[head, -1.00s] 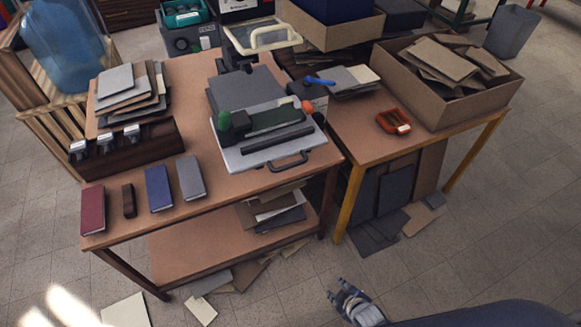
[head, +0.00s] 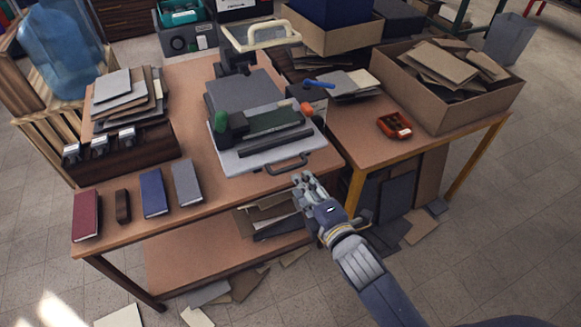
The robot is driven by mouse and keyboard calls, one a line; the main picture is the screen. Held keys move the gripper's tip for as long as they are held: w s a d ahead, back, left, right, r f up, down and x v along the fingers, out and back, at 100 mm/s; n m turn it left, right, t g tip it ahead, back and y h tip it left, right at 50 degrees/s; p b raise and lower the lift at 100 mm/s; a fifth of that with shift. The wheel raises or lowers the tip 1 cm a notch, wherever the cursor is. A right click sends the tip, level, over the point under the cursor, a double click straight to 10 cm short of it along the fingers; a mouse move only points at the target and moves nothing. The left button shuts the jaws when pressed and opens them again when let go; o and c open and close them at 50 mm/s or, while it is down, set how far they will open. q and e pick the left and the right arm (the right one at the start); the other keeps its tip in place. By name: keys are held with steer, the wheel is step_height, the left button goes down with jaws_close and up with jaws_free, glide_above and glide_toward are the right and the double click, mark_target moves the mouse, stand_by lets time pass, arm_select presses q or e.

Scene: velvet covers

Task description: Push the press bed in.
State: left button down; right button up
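The press (head: 232,62) stands on the back part of the brown table, with a cream handle (head: 262,36) on its raised top. Its flat bed (head: 250,160) sticks out toward the table's front edge, with a dark pull handle (head: 289,165) at the front. A dark green piece and black bars lie on the bed, with a green knob (head: 221,122) and an orange one (head: 307,109) beside them. My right gripper (head: 306,181) is just in front of the pull handle, near the table edge. Its fingers look close together, and their gap is unclear. My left gripper is out of view.
A side table at right holds a cardboard box (head: 436,101) and a red-orange tool (head: 394,125). Sheets lie on the floor.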

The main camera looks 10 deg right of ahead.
mark_target(290, 166)
steer(key=x, duration=0.9)
steer(key=shift+p, duration=0.3)
jaws_close()
